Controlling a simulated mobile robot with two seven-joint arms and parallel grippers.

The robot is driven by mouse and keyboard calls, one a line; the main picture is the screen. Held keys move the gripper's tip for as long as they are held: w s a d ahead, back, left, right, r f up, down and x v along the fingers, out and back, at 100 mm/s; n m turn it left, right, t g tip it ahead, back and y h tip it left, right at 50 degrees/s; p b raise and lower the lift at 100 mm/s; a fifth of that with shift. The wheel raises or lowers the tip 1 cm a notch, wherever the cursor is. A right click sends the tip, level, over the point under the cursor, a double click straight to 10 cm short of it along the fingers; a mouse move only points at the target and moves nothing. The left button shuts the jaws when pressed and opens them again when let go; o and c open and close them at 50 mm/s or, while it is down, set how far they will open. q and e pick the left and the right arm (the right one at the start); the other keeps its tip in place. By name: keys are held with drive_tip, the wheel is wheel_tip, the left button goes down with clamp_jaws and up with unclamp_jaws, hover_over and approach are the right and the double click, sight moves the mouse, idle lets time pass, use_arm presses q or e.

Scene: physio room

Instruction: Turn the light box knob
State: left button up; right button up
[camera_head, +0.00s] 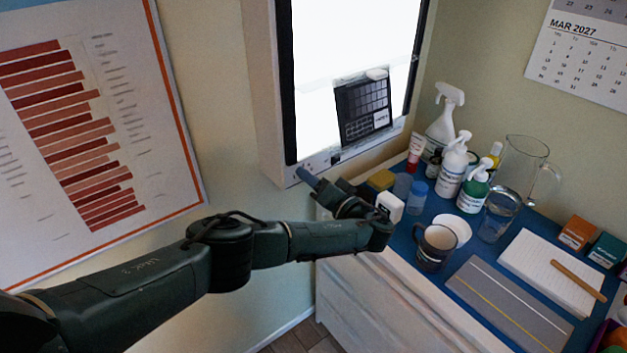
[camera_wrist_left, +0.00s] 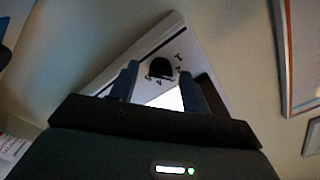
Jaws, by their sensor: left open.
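The light box (camera_head: 263,90) hangs on the wall in the head view, its panel glowing white with a dark film sheet (camera_head: 362,108) on it. In the left wrist view the black knob (camera_wrist_left: 160,68) sits on the light box's pale lower face, with small dark marks around it. My left gripper (camera_head: 312,180) is at the box's lower left corner. In the left wrist view the fingers of my left gripper (camera_wrist_left: 160,88) stand apart, open, with the knob showing between them. I cannot tell whether they touch it. In the head view the knob cannot be made out.
Below the box, a blue-topped cabinet holds spray bottles (camera_head: 452,165), a glass jug (camera_head: 522,165), a dark mug (camera_head: 435,247) and a notepad (camera_head: 548,270). A white block (camera_head: 390,206) stands close by my left wrist. A chart (camera_head: 90,130) hangs at left.

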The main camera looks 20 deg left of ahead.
use_arm(q)
drive_tip(key=c, duration=1)
use_arm(e)
drive_tip(key=shift+s+a, duration=0.1)
drive_tip(key=shift+s, duration=0.05)
